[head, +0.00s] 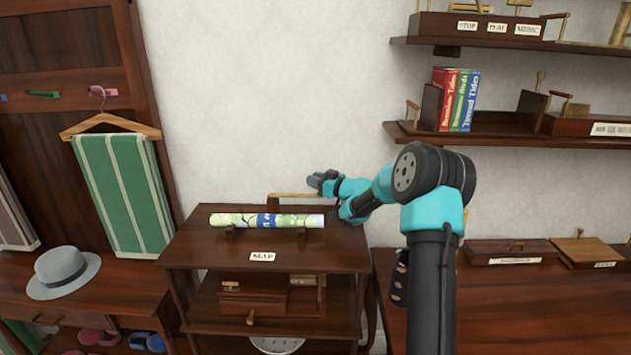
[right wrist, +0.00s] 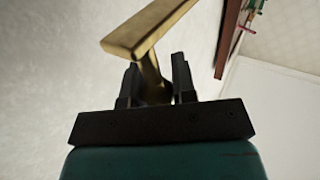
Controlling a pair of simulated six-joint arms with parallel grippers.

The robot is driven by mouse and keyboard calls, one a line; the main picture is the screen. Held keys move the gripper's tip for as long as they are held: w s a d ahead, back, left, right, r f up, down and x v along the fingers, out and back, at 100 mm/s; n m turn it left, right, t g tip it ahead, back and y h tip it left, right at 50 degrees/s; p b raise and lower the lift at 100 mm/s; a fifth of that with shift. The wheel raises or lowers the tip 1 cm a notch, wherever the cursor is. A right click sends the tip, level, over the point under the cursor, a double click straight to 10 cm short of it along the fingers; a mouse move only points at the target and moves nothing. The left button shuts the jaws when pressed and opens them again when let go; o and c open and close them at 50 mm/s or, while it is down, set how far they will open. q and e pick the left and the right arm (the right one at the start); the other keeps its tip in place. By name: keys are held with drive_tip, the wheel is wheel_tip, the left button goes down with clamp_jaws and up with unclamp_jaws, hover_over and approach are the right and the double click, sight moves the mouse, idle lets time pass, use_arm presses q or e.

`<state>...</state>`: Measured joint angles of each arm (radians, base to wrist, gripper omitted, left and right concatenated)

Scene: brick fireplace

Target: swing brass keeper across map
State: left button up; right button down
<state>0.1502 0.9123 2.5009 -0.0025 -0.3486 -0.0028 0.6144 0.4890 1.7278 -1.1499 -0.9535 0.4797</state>
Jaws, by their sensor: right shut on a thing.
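The rolled map (head: 245,220) lies in a wooden cradle on top of the small dark stand, above a label reading MAP (head: 262,256). The brass keeper (head: 290,195) is a thin bar behind and above the map, running left from my right gripper (head: 322,183). In the right wrist view the keeper (right wrist: 148,35) has its stem between the two dark fingers of my right gripper (right wrist: 153,85), which is shut on it. The gripper partly hides the keeper's right end in the head view. My left gripper does not show.
Shelves with books (head: 458,100) and wooden boxes are on the right wall. A grey hat (head: 62,272) sits on the left cabinet below a hanging green striped towel (head: 122,190). A drawer box (head: 252,300) is on the stand's lower shelf. The wall above the map is bare.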

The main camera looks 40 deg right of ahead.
drive_tip(key=s+a, duration=0.2)
drive_tip(key=shift+s+a, duration=0.35)
drive_tip(key=shift+a, duration=0.05)
drive_tip(key=c, duration=0.9)
unclamp_jaws()
drive_tip(key=shift+c, duration=0.2)
drive_tip(key=v, duration=1.7)
drive_tip(key=shift+s, duration=0.25)
